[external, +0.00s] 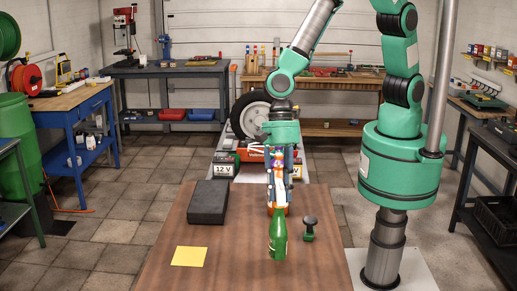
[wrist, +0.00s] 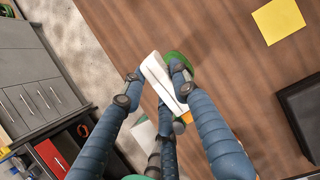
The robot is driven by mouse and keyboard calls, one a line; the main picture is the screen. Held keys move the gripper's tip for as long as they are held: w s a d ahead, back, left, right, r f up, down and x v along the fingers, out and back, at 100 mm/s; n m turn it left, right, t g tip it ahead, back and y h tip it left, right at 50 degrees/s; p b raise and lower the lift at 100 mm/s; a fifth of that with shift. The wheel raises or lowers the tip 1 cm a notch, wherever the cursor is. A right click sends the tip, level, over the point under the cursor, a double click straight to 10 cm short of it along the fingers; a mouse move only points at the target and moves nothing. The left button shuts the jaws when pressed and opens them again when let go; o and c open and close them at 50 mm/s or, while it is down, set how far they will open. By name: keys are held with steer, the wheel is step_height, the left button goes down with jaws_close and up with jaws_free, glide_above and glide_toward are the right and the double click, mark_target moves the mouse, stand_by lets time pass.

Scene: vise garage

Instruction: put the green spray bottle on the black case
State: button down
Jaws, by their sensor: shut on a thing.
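The green spray bottle (external: 278,239) is upright at the middle of the wooden table in the external view. My gripper (external: 280,203) is above it, with its fingers shut around the upper part. In the wrist view, the white spray head (wrist: 158,78) lies between the blue-grey fingers of my gripper (wrist: 155,72), with part of the green body behind it. Whether the bottle's base touches the table is unclear. The black case (external: 207,202) lies flat on the table, left of the bottle and apart from it. Its edge shows at the right of the wrist view (wrist: 302,108).
A yellow sheet (external: 189,256) lies on the table (external: 232,260) in front of the case. A small dark-topped green object (external: 309,229) stands just right of the bottle. The tabletop between bottle and case is clear. Battery boxes and a wheel are behind the table.

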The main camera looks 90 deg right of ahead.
steer(key=w+d+r+m+t+p, duration=0.1)
steer(key=w+d+r+m+p, duration=0.2)
steer(key=w+d, duration=1)
steer(key=w+d+r+m+t+p, duration=0.1)
steer(key=w+d+r+m+p, duration=0.2)
steer(key=w+d+r, duration=0.4)
steer(key=w+d+p, duration=0.1)
steer(key=w+d, duration=0.4)
steer(key=d, duration=0.7)
steer(key=shift+w+d+r, duration=0.3)
steer(key=shift+w+r, duration=0.1)
step_height(320, 180, down, 6)
steer(key=shift+f, duration=0.2)
steer(key=shift+f, duration=1.9)
